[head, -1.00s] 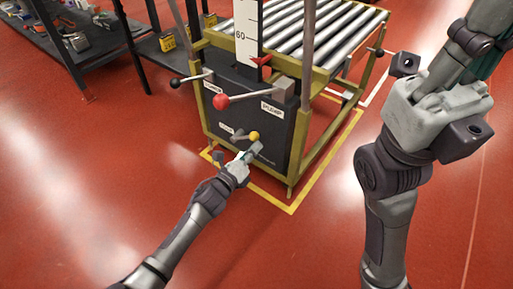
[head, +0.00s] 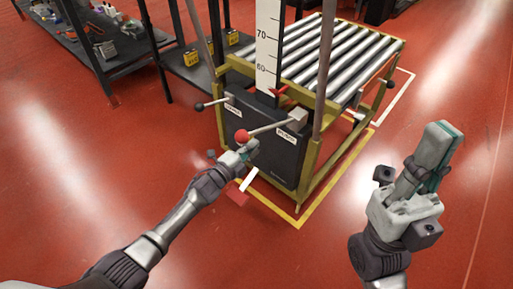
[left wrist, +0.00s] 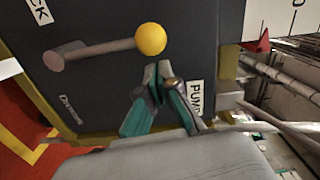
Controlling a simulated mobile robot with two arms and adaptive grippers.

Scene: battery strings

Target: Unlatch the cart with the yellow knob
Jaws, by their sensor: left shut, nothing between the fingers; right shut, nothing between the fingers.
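The yellow knob (left wrist: 150,39) is on the end of a grey lever (left wrist: 95,49) on the cart's dark front panel (left wrist: 95,85); my left gripper hides it in the head view. The cart (head: 308,170) is a yellow-green frame with rollers on top. My left gripper (head: 250,146) is shut and empty in front of the panel, just below the red knob (head: 242,136) in the head view. In the left wrist view its fingertips (left wrist: 165,70) appear close to the yellow knob; contact cannot be told. My right gripper (head: 441,128) is shut, empty and pointing up, well right of the cart.
A long lever joins the red knob to the panel near the PUMP label (head: 292,134). A black-knobbed lever (head: 199,107) sticks out left. A white scale (head: 267,50) stands on the cart. Dark shelves (head: 105,60) stand behind left. Red floor is open in front.

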